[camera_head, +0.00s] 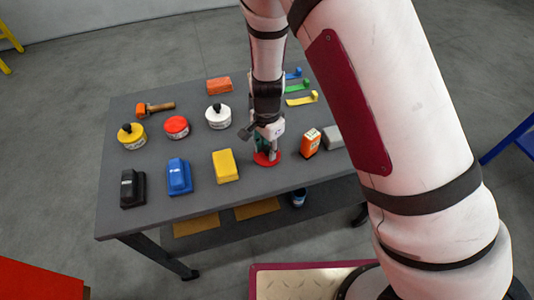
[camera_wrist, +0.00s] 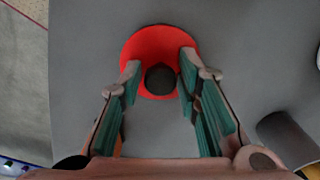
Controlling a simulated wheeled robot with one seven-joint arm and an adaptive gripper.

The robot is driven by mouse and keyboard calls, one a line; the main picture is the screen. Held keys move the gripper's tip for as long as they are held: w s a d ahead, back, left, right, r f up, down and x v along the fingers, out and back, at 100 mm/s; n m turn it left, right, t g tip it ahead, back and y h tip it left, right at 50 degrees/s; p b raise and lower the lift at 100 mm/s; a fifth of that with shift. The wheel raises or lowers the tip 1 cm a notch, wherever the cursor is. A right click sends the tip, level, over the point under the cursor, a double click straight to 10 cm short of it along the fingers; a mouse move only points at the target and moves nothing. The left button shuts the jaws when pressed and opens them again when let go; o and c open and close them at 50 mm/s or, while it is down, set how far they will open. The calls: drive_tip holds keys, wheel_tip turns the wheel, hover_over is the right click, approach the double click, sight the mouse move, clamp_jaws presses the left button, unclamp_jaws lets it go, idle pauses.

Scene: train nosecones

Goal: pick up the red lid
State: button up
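The red lid (camera_wrist: 150,40) is a flat red disc with a round black knob (camera_wrist: 160,79) at its middle. In the head view the red lid (camera_head: 267,159) lies on the grey table near its front edge, partly hidden by my gripper. My gripper (camera_head: 267,152) points down right over the lid. In the wrist view my gripper (camera_wrist: 160,72) is open, with one green-padded finger on each side of the knob. A gap shows between each fingertip and the knob.
The grey table (camera_head: 150,200) also holds a yellow block (camera_head: 225,165) left of the lid and an orange box (camera_head: 310,142) right of it. A red container (camera_head: 176,126), white-topped container (camera_head: 218,117) and yellow-topped container (camera_head: 132,136) stand farther left.

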clamp_jaws()
drive_tip(key=shift+r, duration=0.15)
